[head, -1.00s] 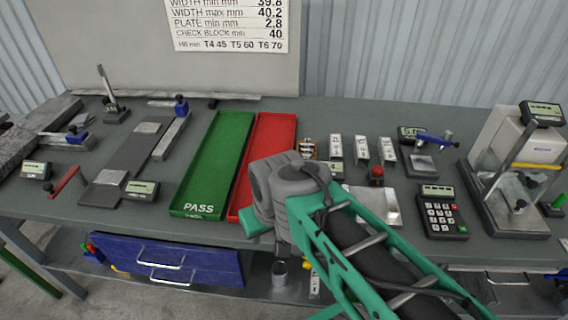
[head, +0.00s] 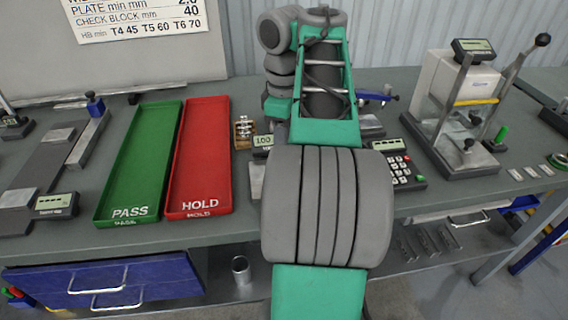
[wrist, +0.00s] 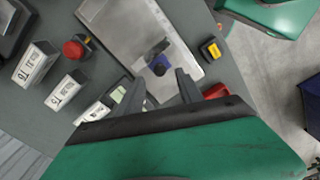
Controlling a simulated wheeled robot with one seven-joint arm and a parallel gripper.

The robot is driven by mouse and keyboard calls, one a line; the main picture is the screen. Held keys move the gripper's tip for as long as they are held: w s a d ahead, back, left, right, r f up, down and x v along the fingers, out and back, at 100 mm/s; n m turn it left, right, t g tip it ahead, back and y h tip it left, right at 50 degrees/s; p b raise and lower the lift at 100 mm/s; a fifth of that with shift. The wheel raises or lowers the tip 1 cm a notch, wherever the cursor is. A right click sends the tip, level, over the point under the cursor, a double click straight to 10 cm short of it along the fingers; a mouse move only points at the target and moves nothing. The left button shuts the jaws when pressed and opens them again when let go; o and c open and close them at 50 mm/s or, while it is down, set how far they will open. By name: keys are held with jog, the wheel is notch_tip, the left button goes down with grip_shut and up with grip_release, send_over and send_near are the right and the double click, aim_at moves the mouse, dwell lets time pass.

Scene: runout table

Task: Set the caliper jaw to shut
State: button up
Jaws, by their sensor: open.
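In the wrist view a small dark grey piece with a blue knob (wrist: 158,66) stands on a bright steel plate (wrist: 115,25); it looks like the caliper's sliding jaw, but I cannot tell how far it stands open. My gripper (wrist: 160,76) is open, its two dark fingers apart, with the blue knob between and just beyond the tips. I see no contact. A small greenish display (wrist: 118,95) is partly hidden beside the left finger. In the head view my arm hides the gripper and most of this spot.
In the wrist view a red knob (wrist: 75,48) and steel blocks (wrist: 36,64) lie left, a yellow-topped block (wrist: 210,49) right, and a red part (wrist: 215,91) by the right finger. The head view shows a green tray (head: 140,165), red tray (head: 200,155) and keypad (head: 405,172).

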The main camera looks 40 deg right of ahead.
notch_tip(320, 180, down, 4)
jog(key=shift+f+b, duration=0.1)
jog(key=shift+b, duration=0.9)
grip_shut()
dwell(0.6)
